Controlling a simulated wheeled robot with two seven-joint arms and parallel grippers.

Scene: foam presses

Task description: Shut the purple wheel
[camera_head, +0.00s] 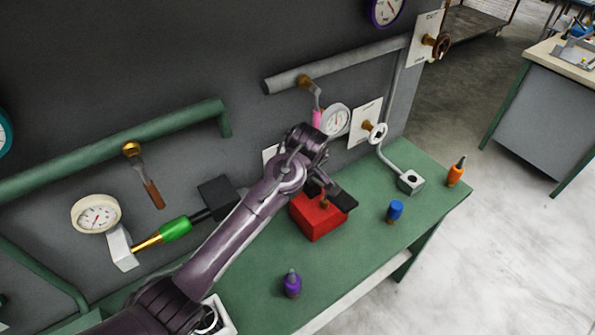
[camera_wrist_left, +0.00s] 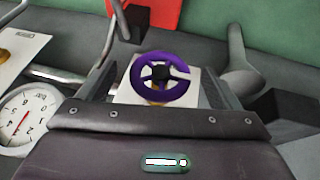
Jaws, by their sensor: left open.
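The purple wheel (camera_wrist_left: 160,79) shows in the left wrist view, a ring with a dark hub in front of a white plate (camera_wrist_left: 195,88) on the grey panel. It lies ahead of my left gripper, roughly centred in front of the gripper body, and I see no contact. In the head view my purple arm hides the wheel. My left gripper (camera_head: 325,190) is open, at the panel above the green bench; one dark finger shows before a red box. My right gripper is not in view.
The red box (camera_head: 316,219) stands on the green bench (camera_head: 262,287) close to my gripper. A white wheel (camera_head: 378,132) and a gauge (camera_head: 336,119) are on the panel to the right. A black block (camera_head: 215,194) is to the left. Purple, blue and orange bottles stand on the bench.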

